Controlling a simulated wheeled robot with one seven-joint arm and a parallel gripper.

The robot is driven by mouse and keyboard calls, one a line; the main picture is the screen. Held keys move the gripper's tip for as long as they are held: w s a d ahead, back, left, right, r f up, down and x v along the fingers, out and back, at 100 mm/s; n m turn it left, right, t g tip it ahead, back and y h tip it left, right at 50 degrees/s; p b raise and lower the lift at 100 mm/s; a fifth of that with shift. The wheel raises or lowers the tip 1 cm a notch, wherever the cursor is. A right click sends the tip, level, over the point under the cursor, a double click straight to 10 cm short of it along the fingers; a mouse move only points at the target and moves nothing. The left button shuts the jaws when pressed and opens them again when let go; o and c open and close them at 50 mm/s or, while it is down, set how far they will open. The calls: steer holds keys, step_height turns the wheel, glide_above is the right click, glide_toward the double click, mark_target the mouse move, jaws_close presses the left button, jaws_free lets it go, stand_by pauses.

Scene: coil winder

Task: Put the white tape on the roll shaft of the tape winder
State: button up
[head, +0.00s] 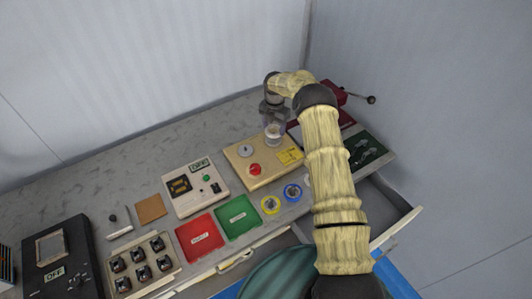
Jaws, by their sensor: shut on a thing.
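My gripper (273,118) points down over the back right of the bench, shut on the white tape (273,138), a small pale roll. It is just behind a tan box (262,171) with a grey round part (246,151), a red button and a yellow label. A dark red machine (333,95) with a crank handle stands to the right, partly hidden by my arm. I cannot tell from this view which of these is the tape winder, nor make out its roll shaft. Whether the tape touches anything is unclear.
A green tray (238,217), a red tray (200,236) and a white control box (195,187) stand left. An open drawer (403,221) juts out front right. The bench's back left is clear.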

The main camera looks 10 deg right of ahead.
steer(key=shift+f+b, duration=0.2)
steer(key=shift+b, duration=0.2)
stand_by(0.5)
steer(key=shift+f+b, duration=0.3)
steer(key=shift+f+b, duration=1.1)
steer(key=shift+f, duration=0.3)
steer(key=o, duration=1)
steer(key=shift+o, duration=0.2)
steer(key=shift+r, duration=0.15)
step_height(320, 180, up, 17)
steer(key=b, duration=0.3)
steer(key=shift+r, duration=0.1)
